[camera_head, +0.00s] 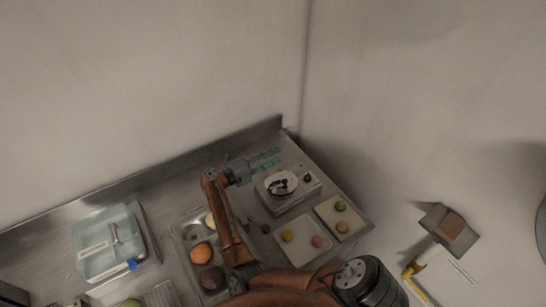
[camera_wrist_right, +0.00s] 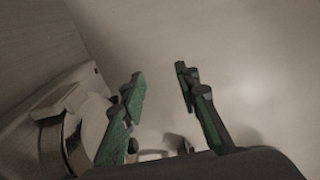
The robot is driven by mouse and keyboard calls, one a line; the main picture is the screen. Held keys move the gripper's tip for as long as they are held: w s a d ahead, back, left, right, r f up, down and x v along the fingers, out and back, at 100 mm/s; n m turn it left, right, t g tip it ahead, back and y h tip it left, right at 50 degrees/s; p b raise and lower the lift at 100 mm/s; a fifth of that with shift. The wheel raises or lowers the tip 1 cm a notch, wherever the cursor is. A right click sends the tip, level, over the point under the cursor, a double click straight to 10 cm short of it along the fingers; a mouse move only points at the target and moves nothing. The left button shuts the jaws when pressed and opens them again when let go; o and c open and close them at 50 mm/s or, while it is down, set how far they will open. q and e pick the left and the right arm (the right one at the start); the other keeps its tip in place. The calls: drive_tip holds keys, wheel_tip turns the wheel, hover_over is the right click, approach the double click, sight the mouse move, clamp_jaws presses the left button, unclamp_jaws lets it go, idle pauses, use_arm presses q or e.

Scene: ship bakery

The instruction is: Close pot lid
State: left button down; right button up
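A small round pot or dish (camera_head: 270,186) with a pale inside and dark pieces in it stands on a box-like unit near the counter's back right corner. In the right wrist view a round vessel with a metallic side (camera_wrist_right: 73,148) shows at the lower left, partly behind a finger. I cannot make out a separate lid in either view. My right gripper (camera_head: 266,160) is just behind and left of the pot in the head view, fingers toward the right. In the wrist view its green and dark fingers (camera_wrist_right: 160,95) are spread apart with nothing between them. My left gripper is not in view.
A tray with round pieces (camera_head: 303,252) and a smaller board (camera_head: 355,222) lie in front of the pot. A clear lidded container (camera_head: 90,235) stands at the left. A raised metal edge (camera_head: 160,173) runs along the back wall. A dark block (camera_head: 450,228) is off the counter at right.

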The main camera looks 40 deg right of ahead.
drive_tip(key=shift+o, duration=0.3)
drive_tip(key=shift+r, duration=0.2)
wheel_tip(320, 180, up, 10)
idle(0.3)
drive_tip(key=shift+f, duration=0.15)
